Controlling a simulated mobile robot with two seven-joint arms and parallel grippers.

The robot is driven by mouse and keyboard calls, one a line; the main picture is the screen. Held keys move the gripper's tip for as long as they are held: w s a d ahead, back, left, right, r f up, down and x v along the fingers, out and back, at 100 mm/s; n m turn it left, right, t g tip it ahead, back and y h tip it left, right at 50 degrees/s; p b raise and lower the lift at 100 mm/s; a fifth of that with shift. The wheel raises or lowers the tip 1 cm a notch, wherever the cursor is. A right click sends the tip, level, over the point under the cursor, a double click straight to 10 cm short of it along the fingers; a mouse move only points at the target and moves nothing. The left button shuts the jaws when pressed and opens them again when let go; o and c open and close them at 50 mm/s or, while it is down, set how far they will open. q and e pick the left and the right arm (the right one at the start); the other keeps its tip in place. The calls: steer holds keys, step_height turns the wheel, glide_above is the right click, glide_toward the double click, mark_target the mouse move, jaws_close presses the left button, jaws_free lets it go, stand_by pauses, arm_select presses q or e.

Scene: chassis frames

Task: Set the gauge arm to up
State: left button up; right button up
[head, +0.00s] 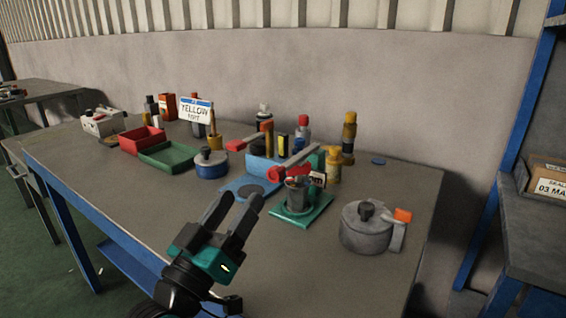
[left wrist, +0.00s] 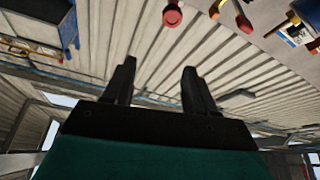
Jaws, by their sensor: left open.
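No part is clearly marked as the gauge arm; I cannot tell which it is. A grey bar with a red grip (head: 290,165) slants down to the left from the blue box in the middle of the bench. A second red-gripped lever (head: 243,142) lies behind it. My left gripper (head: 240,200) is open and empty over the front of the bench, left of the round body. Its fingers also show apart in the left wrist view (left wrist: 158,68).
The grey bench (head: 110,175) holds a red tray (head: 142,140), a green tray (head: 168,155), a blue round pot (head: 210,163), a green-based cup (head: 298,207) and several bottles. A blue-framed shelf (head: 515,140) is right. The bench's front left is clear.

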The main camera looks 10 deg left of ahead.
mark_target(272, 176)
arm_select(q)
steer(key=w+d, duration=0.1)
steer(key=w, duration=0.3)
steer(key=w+d, duration=0.1)
steer(key=w, duration=0.3)
steer(key=w+d+b, duration=0.1)
steer(key=w, duration=0.3)
steer(key=shift+w+d+r, duration=0.2)
steer(key=shift+d+r, duration=0.05)
steer(key=shift+d, duration=0.1)
steer(key=shift+w+d+r, duration=0.15)
steer(key=shift+w+r, duration=0.1)
steer(key=shift+w, duration=0.3)
steer(key=shift+c, duration=0.2)
jaws_close()
